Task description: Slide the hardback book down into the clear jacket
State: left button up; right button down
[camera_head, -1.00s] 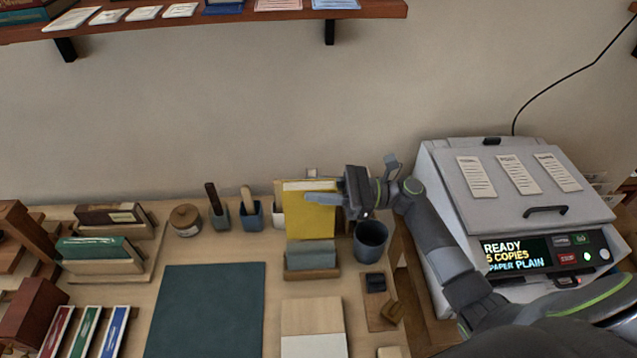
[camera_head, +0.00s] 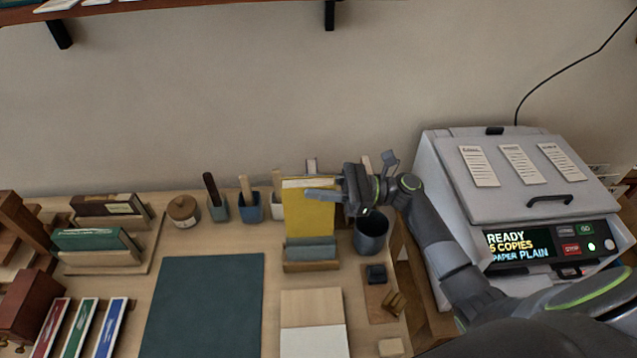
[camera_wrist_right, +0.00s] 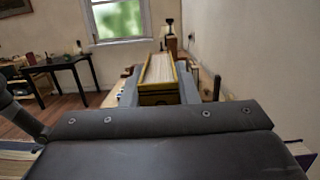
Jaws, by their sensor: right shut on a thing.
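The yellow hardback book (camera_head: 308,217) stands upright above the desk, its pale top edge up. My right gripper (camera_head: 318,195) is shut on its upper part from the right, one finger across the front cover. In the right wrist view the book (camera_wrist_right: 159,95) sits between both fingers. The clear jacket (camera_head: 312,251) looks blue-grey and stands in a wooden holder (camera_head: 312,267) directly below the book. The book's lower edge meets the jacket's top in the head view; I cannot tell how far it is inside. My left gripper is not in view.
A dark cup (camera_head: 370,236) stands close right of the book, below my right wrist. Brush pots (camera_head: 251,207) stand behind to the left. A copier (camera_head: 520,200) is at the right. A green mat (camera_head: 205,305) lies clear at front left.

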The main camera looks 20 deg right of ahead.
aim_at(319, 228)
jog(key=shift+f+b, duration=0.75)
jog(key=shift+f, duration=0.6)
jog(key=shift+p, duration=0.3)
dwell(0.6)
jog(key=shift+f+b, duration=4.3)
jog(key=shift+f, duration=1)
jog(key=shift+s+f, duration=0.1)
jog(key=shift+f, duration=0.2)
jog(key=shift+s+f+b, duration=0.1)
jog(key=shift+f+b, duration=0.05)
jog(key=shift+b, duration=0.15)
